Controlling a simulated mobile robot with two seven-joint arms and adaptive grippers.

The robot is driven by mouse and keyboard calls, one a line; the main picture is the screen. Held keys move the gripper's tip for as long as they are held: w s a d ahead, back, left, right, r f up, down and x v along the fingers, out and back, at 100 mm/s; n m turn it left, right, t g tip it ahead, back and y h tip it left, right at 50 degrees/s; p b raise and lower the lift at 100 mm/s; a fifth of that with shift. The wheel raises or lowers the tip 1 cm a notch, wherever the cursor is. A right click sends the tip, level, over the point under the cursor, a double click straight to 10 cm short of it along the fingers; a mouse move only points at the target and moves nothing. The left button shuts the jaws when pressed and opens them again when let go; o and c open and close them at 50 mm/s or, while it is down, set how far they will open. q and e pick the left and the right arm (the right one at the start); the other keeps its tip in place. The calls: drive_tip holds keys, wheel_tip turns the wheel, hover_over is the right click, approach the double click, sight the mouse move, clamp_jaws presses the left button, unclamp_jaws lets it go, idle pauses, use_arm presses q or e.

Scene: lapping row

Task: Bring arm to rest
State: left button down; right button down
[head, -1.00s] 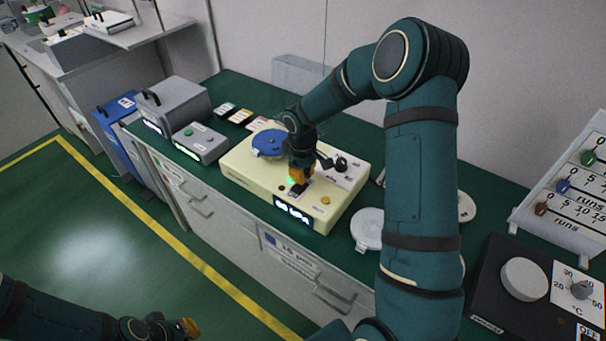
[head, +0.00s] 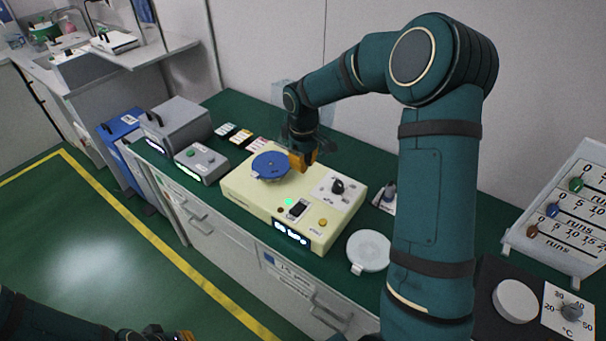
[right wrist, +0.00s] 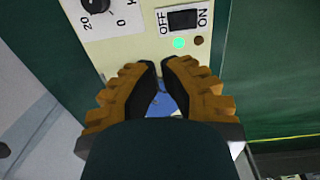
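My right gripper (head: 303,160) hangs in the air over the back of a cream lapping machine (head: 240,192), just right of its blue disc (head: 270,165). In the right wrist view its orange fingers with black pads (right wrist: 160,65) nearly meet at the tips, with nothing held. That view also shows the machine's OFF/ON switch (right wrist: 183,20), a lit green lamp (right wrist: 180,43) and a dark lamp (right wrist: 199,40). The machine's front display (head: 291,235) is lit. My left gripper (head: 184,336) shows only in part at the bottom edge; its fingers cannot be made out.
A grey box with a green button (head: 201,163) and a larger grey box (head: 176,122) stand left of the machine. A white round lid (head: 369,250) lies to its right. A black unit with a dial (head: 515,301) and a runs board (head: 565,215) are at the right.

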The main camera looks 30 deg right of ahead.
drive_tip(key=shift+d+r, duration=0.1)
drive_tip(key=shift+r, duration=0.75)
